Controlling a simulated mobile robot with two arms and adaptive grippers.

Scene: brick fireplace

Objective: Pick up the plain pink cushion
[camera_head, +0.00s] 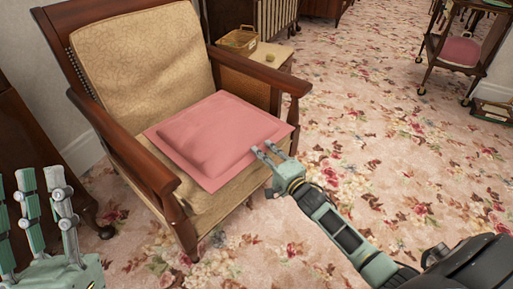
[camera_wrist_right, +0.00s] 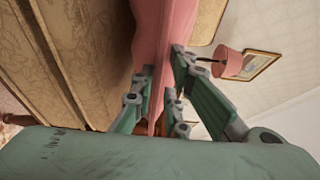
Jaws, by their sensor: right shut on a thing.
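The plain pink cushion (camera_head: 218,138) lies on the seat of the wooden armchair. My right gripper (camera_head: 268,152) is at the cushion's right front edge. In the right wrist view the fingers (camera_wrist_right: 163,85) stand on both sides of the pink cushion (camera_wrist_right: 155,50), shut on its edge. The rest of the cushion appears to lie on the seat. My left gripper (camera_head: 42,195) is at the lower left of the head view, with its fingers pointing up and spread, empty and away from the chair.
The armchair (camera_head: 140,50) has wooden armrests on both sides of the seat. A small side table (camera_head: 262,62) with a basket (camera_head: 238,40) stands behind it. A trolley (camera_head: 455,45) with a pink-topped item is at the far right. The floral carpet (camera_head: 370,130) to the right is clear.

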